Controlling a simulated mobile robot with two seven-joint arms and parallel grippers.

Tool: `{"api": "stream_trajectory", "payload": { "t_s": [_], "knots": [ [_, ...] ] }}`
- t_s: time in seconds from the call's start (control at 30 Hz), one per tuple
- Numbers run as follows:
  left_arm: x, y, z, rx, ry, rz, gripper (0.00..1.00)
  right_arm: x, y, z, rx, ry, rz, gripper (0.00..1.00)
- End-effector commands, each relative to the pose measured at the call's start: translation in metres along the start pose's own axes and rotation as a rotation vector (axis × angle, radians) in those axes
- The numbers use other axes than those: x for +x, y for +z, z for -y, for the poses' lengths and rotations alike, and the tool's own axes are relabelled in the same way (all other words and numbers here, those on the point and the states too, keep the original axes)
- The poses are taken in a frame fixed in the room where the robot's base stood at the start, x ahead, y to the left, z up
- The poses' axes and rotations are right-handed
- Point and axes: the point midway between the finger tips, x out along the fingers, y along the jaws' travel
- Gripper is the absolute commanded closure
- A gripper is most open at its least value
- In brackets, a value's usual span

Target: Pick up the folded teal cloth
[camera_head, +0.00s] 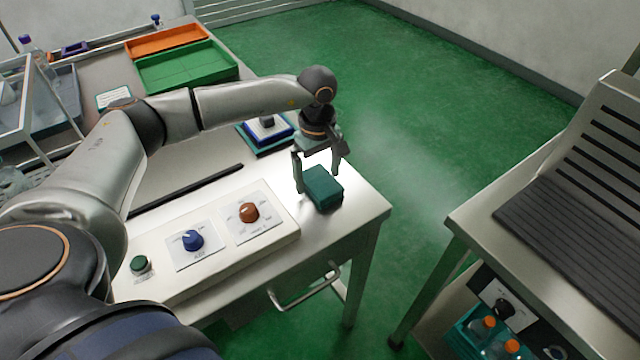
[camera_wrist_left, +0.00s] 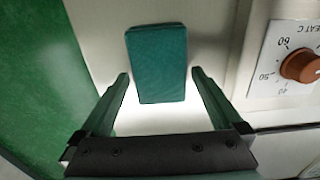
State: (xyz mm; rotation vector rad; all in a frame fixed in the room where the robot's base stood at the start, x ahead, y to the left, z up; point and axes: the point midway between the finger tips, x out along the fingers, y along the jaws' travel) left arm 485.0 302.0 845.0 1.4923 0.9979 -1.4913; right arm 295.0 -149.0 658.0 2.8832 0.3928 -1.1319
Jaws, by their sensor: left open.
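The folded teal cloth (camera_head: 322,188) is a small dark-teal block lying on the light metal table near its right front corner. In the left wrist view the cloth (camera_wrist_left: 157,62) lies ahead of the fingers, with its near end between the fingertips. My left gripper (camera_head: 318,170) is open above and around the cloth, fingers pointing down. In the left wrist view the left gripper (camera_wrist_left: 160,78) shows a gap on each side of the cloth. I see no contact. My right gripper is not in view.
A control panel with a blue knob (camera_head: 193,240), a brown knob (camera_head: 249,212) and a green button (camera_head: 139,264) lies left of the cloth. Green (camera_head: 190,72) and orange (camera_head: 150,45) trays stand far back. The table edge is close on the right.

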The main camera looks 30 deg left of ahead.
Motion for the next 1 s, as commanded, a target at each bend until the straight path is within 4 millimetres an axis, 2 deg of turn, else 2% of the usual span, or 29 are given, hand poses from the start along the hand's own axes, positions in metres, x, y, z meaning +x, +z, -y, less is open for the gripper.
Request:
{"api": "stream_trajectory", "payload": {
  "t_s": [0.13, 0.77, 1.0],
  "knots": [
    [-0.0001, 0.0002, -0.0001, 0.000, 0.000, 0.000, 0.00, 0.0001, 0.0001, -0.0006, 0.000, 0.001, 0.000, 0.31],
    [-0.0006, 0.0003, -0.0001, 0.000, 0.000, 0.001, 0.71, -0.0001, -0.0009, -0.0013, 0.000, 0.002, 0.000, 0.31],
    [-0.0011, 0.0002, -0.0002, 0.000, 0.001, 0.001, 0.73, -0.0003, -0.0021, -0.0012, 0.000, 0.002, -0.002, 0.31]
  ]
}}
